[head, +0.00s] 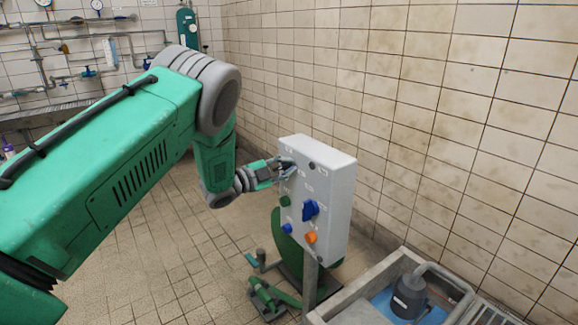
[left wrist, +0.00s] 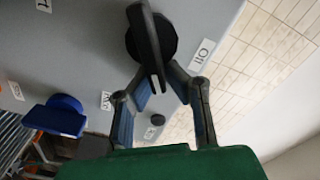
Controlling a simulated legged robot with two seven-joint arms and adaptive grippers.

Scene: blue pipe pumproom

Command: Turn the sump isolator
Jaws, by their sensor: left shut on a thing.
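The grey control box (head: 326,195) stands on a post by the tiled wall. My left gripper (head: 284,168) is at the upper left of its front face. In the left wrist view, a black rotary handle (left wrist: 146,38), which I take as the sump isolator, sits on the grey panel (left wrist: 80,50). The left gripper (left wrist: 160,84) is shut on the lower end of this handle, one finger on each side. A small white label (left wrist: 201,55) is beside the handle. In the head view the gripper mostly hides the handle. My right gripper is not in view.
A blue knob (head: 311,210), a blue button (head: 287,228) and an orange knob (head: 310,237) are lower on the box. A grey basin (head: 349,296) with a dark pump (head: 409,295) stands at lower right. The tiled floor at left is clear.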

